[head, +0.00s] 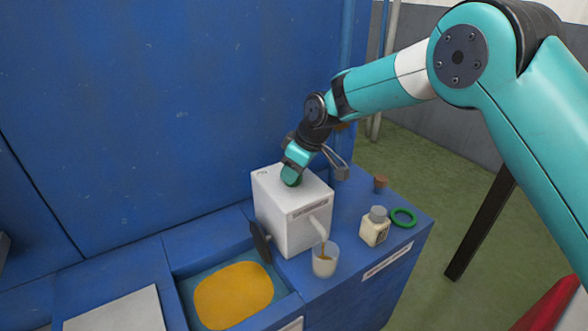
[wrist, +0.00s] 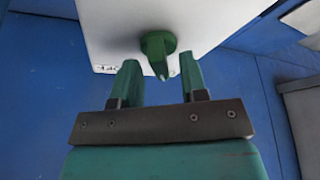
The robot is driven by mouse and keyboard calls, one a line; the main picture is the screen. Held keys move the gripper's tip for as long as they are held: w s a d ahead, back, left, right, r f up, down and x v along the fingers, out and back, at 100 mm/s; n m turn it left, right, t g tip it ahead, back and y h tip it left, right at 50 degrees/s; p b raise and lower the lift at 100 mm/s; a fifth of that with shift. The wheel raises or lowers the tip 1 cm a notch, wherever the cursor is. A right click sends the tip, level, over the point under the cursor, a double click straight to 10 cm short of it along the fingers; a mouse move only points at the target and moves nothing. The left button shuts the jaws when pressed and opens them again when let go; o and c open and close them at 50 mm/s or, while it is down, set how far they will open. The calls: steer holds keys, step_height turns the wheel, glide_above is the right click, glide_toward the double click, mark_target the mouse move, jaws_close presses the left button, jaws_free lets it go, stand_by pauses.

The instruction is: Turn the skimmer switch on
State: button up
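The skimmer is a white box (head: 280,215) with a label on its front, standing on the blue bench. Its switch is a round green knob (wrist: 157,45) with a pointed ridge, on the box face in the wrist view. The ridge's tip points down in that picture, slightly right. My gripper (wrist: 160,70) is open, its two green fingers apart, with the knob's pointer just ahead of and between the fingertips. I cannot tell whether either finger touches it. In the head view my gripper (head: 292,172) is at the top of the box and largely hides the knob.
A clear cup (head: 325,262) with brown liquid stands under the spout (head: 319,226). A small white bottle (head: 375,228), a green ring (head: 403,217) and a brown cork-like piece (head: 380,183) stand to the right. An orange-filled basin (head: 232,292) lies front left. A blue wall (head: 170,110) rises behind.

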steer(key=b+v, duration=0.2)
steer(key=v, duration=1.5)
steer(key=shift+r, duration=0.2)
steer(key=s+d+f+m, duration=0.1)
steer(key=s+d+m, duration=0.1)
steer(key=s, duration=0.9)
steer(key=s+d+f+m+g, duration=0.1)
steer(key=s+d, duration=0.4)
steer(key=s, duration=0.6)
steer(key=s+d+f+m+g, duration=0.1)
steer(key=s+d+f+m, duration=0.1)
steer(key=s, duration=0.9)
steer(key=shift+d+m, duration=0.5)
steer(key=shift+d, duration=0.55)
